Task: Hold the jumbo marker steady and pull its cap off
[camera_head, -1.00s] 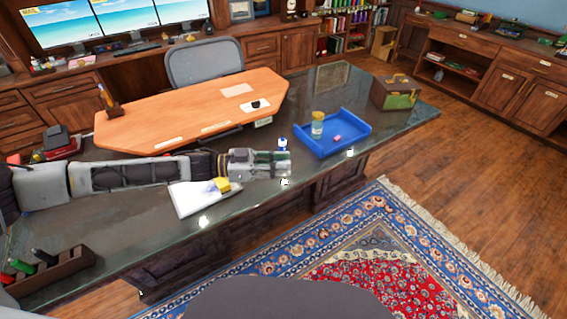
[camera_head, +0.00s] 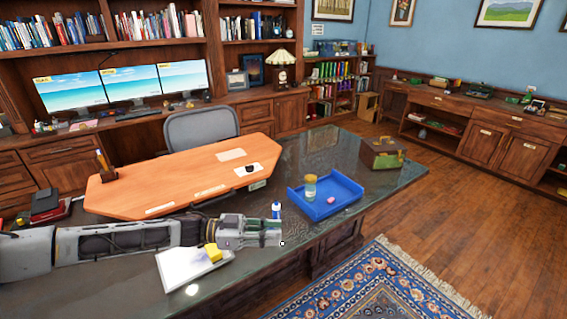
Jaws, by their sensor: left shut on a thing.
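My left gripper (camera_head: 272,236) reaches in from the left over the dark desk top. It is shut on a small upright white piece with blue on it (camera_head: 276,210), which looks like the jumbo marker. Its upper part sticks up above the fingers, and a small white bit shows just past the fingertips. The fingers hide its middle. I cannot make out where cap and barrel meet. My right gripper is not in view.
A blue tray (camera_head: 326,210) with a jar (camera_head: 310,188) and a pink item (camera_head: 331,200) is right of the gripper. A white pad (camera_head: 190,273) with a yellow block (camera_head: 213,253) lies near my forearm. A brown box (camera_head: 383,153) stands at the far right corner.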

